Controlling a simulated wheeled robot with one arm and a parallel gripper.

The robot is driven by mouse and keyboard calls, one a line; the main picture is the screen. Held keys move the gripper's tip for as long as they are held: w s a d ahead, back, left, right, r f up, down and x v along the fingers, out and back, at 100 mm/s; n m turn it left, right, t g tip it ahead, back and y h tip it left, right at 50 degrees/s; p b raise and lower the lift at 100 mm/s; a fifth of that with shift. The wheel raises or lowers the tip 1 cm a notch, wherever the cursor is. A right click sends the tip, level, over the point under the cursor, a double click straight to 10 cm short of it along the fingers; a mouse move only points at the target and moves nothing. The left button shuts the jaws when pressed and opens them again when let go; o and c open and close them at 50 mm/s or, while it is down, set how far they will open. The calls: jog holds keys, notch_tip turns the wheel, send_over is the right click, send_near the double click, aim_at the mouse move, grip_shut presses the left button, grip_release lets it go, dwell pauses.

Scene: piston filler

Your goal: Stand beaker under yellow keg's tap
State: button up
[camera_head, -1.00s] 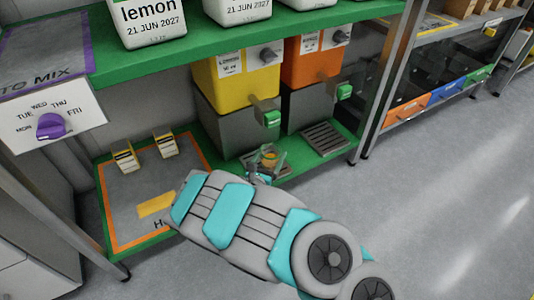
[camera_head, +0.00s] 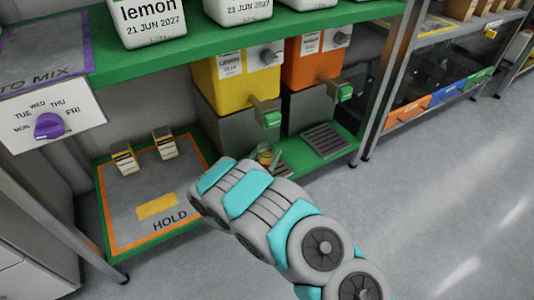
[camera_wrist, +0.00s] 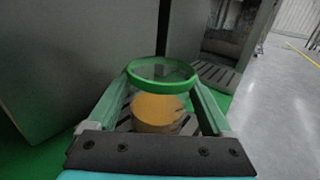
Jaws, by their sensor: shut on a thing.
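The yellow keg (camera_head: 249,82) sits on a grey block (camera_head: 228,130) on the lower shelf. Its tap (camera_head: 268,113) with a green end sticks out in front. The beaker (camera_wrist: 162,75), clear with a green rim and an orange-yellow patch low down, is between the fingers of my gripper (camera_wrist: 163,98) in the wrist view. My gripper is shut on it. In the head view the beaker (camera_head: 268,154) shows small, below the yellow keg's tap and near the drip grate; my arm partly hides it. I cannot tell whether its base touches the grate.
An orange keg (camera_head: 312,62) with its own tap (camera_head: 344,92) stands to the right, over a slotted grate (camera_head: 324,140). The hold mat (camera_head: 125,205) with two small labelled cards lies to the left. Labelled white containers (camera_head: 148,22) stand on the upper shelf.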

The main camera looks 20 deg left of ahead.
jog(key=shift+f, duration=0.1)
jog(key=o, duration=1.4)
